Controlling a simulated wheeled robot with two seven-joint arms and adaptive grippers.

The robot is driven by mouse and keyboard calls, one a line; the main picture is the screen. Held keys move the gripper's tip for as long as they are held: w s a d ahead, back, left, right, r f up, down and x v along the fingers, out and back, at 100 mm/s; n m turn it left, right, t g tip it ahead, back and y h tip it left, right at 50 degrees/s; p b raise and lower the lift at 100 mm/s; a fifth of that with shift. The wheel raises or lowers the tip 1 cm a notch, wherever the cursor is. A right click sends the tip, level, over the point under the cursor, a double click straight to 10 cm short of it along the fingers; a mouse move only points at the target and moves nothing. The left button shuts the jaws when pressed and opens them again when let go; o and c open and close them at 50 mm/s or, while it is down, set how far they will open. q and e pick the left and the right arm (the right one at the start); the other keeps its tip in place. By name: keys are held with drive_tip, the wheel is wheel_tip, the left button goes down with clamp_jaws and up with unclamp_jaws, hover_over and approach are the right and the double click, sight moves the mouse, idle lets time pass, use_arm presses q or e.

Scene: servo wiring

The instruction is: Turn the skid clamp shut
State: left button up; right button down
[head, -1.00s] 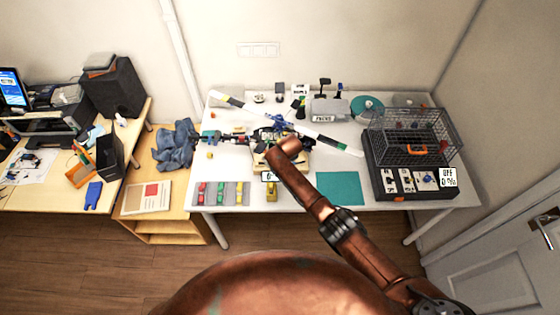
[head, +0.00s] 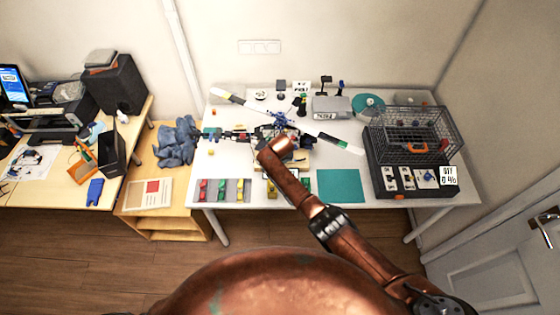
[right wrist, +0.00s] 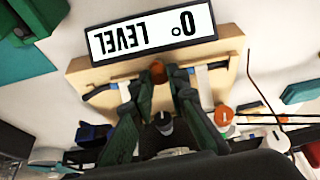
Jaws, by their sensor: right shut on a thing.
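In the right wrist view my right gripper (right wrist: 158,80) has its two green fingers closed in around a small orange-red knob (right wrist: 158,70), at the edge of a tan wooden block (right wrist: 85,75). I take this knob to be the skid clamp's; its turn angle is hard to read. A second orange knob (right wrist: 223,116) stands to the right, apart from the fingers. A sign reading "0° LEVEL" (right wrist: 150,32) appears upside down beyond the block. In the head view my copper right arm hides the gripper and most of the work spot. My left gripper is not in view.
On the white table, a tray of coloured parts (head: 222,190) lies front left and a teal mat (head: 340,186) right of my arm. A wire cage (head: 415,130) over a dark box stands far right. Thin dark wires (right wrist: 262,115) run close to the right of the fingers.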

drive_tip(key=c, duration=1.9)
unclamp_jaws()
drive_tip(key=shift+s+a+r, duration=0.15)
drive_tip(key=shift+s+r, duration=0.1)
drive_tip(key=shift+r, duration=0.35)
drive_tip(key=v, duration=1)
drive_tip(key=shift+s+r, duration=0.15)
drive_tip(key=shift+r, duration=0.2)
